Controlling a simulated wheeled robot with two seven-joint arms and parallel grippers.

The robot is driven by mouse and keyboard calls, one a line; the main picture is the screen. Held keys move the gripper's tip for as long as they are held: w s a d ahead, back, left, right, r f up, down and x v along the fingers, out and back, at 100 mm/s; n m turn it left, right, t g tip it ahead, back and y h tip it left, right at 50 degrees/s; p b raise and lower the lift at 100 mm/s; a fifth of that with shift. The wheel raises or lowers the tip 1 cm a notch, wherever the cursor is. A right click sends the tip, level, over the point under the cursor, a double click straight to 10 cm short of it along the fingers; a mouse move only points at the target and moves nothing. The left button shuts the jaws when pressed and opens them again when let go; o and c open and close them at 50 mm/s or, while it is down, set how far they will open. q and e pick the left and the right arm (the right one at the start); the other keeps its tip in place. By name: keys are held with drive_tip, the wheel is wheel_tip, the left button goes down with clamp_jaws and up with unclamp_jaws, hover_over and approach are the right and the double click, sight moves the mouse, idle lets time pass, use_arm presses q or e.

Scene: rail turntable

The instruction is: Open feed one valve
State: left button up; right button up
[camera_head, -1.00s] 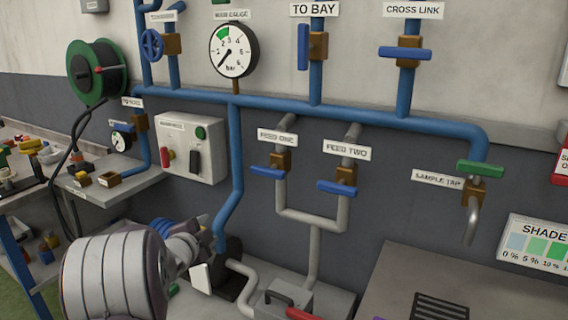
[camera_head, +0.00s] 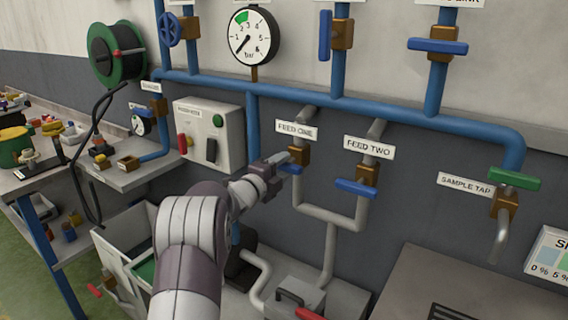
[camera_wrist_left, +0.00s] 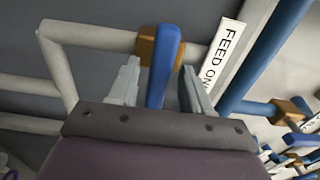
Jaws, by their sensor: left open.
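The feed one valve has a brass body (camera_head: 299,155) and a blue lever handle (camera_head: 290,169), under the FEED ONE label (camera_head: 295,128). The handle lies crosswise to its grey pipe. My left gripper (camera_head: 282,163) is at this handle and hides part of it. In the left wrist view, the blue handle (camera_wrist_left: 165,65) lies between the two open fingers of my left gripper (camera_wrist_left: 163,88), with a gap on each side. The brass body (camera_wrist_left: 146,46) and FEED ONE label (camera_wrist_left: 223,55) show beyond. My right gripper is out of view.
The feed two valve's blue handle (camera_head: 356,188) is to the right. A control box (camera_head: 209,133) with a red lever and black switch is to the left. The pressure gauge (camera_head: 249,36) hangs above. A grey box (camera_head: 295,298) stands below.

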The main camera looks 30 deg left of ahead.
use_arm(q)
drive_tip(key=shift+w+f, duration=0.1)
drive_tip(key=shift+w, duration=0.7)
drive_tip(key=shift+s, duration=0.1)
clamp_jaws()
